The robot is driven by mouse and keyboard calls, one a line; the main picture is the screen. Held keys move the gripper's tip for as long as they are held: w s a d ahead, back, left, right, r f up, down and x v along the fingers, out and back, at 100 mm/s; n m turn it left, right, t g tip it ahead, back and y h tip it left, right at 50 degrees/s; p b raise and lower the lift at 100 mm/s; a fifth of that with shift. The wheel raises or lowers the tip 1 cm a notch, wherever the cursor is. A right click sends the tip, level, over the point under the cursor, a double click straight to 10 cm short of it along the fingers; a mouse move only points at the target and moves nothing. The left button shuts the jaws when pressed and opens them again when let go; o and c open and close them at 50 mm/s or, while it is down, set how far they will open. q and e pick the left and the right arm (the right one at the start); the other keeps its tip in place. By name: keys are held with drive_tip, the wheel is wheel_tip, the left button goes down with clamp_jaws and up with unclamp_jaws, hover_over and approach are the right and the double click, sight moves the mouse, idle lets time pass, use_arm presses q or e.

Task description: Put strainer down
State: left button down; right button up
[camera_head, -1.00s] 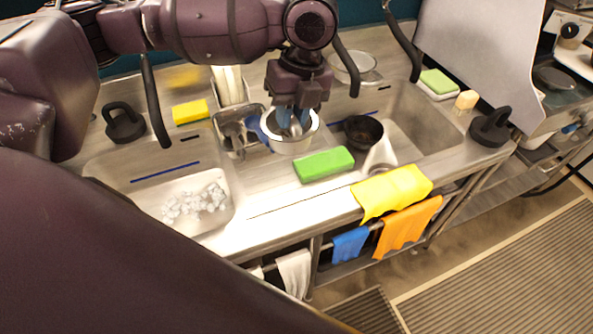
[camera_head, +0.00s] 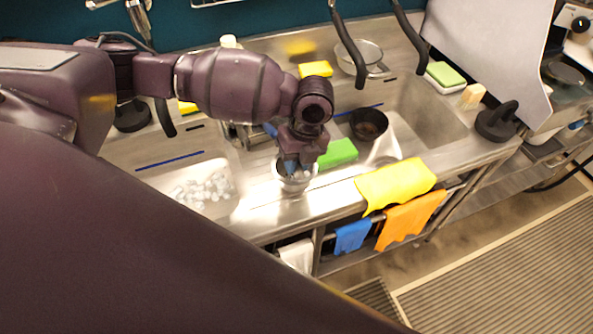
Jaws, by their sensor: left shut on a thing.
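My left gripper (camera_head: 291,163) is shut on the strainer (camera_head: 294,184), a round, pale, bowl-shaped thing with a light rim. Its fingers reach down inside the rim. The strainer is over the bare steel strip between the two sinks, near the counter's front edge. I cannot tell whether its underside touches the steel. My wrist covers part of its far side. My right gripper is not in view.
A green block (camera_head: 339,153) lies just right of the strainer. A dark bowl (camera_head: 368,124) stands in the right sink. A yellow cloth (camera_head: 396,184) hangs over the front edge. Ice-like pieces (camera_head: 203,186) lie in the left sink. A round pan (camera_head: 360,56) sits behind.

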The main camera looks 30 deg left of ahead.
use_arm(q)
drive_tip(key=shift+f, duration=2.05)
drive_tip(key=shift+f, duration=0.15)
drive_tip(key=c, duration=1)
unclamp_jaws()
drive_tip(key=r, duration=0.4)
drive_tip(key=w+d+r, duration=0.1)
drive_tip(key=r, duration=0.7)
drive_tip(key=shift+w+d+b, duration=0.25)
drive_tip(key=shift+w+b, duration=0.15)
